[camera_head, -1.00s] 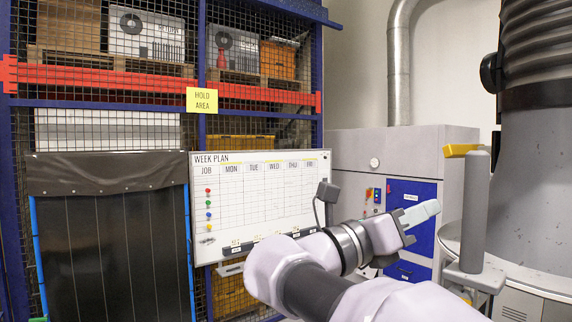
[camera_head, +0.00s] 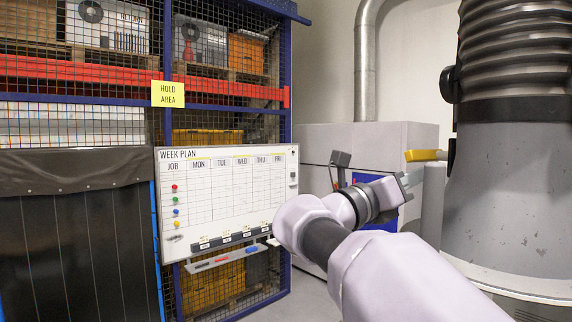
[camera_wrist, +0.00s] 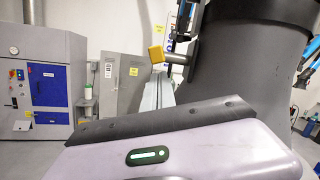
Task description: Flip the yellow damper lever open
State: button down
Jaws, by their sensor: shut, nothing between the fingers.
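The yellow damper lever (camera_head: 424,155) sticks out to the left of the big grey duct (camera_head: 510,195). In the wrist view its yellow block (camera_wrist: 157,54) sits at the end of a short grey shaft on the duct's side. My gripper (camera_head: 411,179) is shut and empty, just below and left of the lever in the head view. In the wrist view the pale fingers (camera_wrist: 158,90) point up toward the yellow block from below. I cannot tell whether they touch it. The arm hides part of the area below the lever.
A grey cabinet with blue panels (camera_wrist: 48,85) stands behind. A whiteboard (camera_head: 228,195) hangs on the mesh-fronted rack (camera_head: 283,120) at left. The ribbed duct and its wide base fill the right side. Some floor (camera_head: 312,294) is clear below the whiteboard.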

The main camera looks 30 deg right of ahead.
jog(key=shift+w+r, duration=0.2)
jog(key=shift+r, duration=0.25)
